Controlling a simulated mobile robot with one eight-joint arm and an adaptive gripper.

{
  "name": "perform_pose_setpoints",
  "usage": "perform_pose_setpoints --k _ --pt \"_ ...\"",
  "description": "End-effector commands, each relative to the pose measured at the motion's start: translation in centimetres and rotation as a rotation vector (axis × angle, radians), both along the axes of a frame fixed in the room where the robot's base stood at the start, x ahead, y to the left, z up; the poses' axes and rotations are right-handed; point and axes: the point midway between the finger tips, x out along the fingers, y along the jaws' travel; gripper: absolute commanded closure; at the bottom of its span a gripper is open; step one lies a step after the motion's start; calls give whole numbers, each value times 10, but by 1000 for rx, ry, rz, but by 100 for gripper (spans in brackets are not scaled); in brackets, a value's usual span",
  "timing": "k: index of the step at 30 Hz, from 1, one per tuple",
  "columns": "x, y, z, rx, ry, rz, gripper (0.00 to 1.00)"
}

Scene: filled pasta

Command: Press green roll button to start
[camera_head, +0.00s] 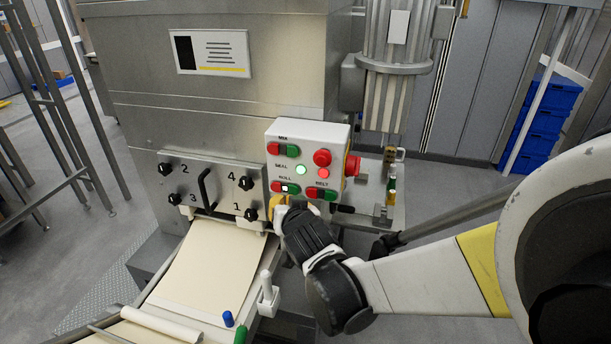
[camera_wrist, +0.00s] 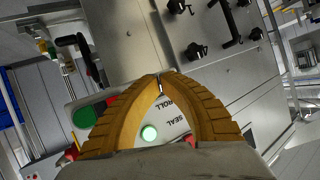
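The white control panel (camera_head: 308,137) on the machine's front carries red and green buttons labelled MIX, SEAL, ROLL and BELT. In the head view the green ROLL button (camera_head: 294,189) shows in the lower left of the panel, beside its red one. My gripper (camera_head: 279,203) is just below and in front of this pair. In the wrist view the yellow fingers of my gripper (camera_wrist: 160,80) meet at the tips, beside the ROLL label (camera_wrist: 174,106), with no object held. They hide the ROLL buttons there; contact cannot be told.
Numbered black knobs and a handle sit on a metal plate (camera_head: 212,166) to the left. A dough sheet (camera_head: 210,270) runs out below.

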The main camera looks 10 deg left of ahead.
Motion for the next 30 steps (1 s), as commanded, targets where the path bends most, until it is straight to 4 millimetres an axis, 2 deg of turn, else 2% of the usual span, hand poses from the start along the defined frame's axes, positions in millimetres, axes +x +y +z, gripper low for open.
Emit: perform_pose_setpoints --k 13,30 --pt "-42 4 0 0 0 2 100" --pt "-46 3 0 -1 0 0 100"
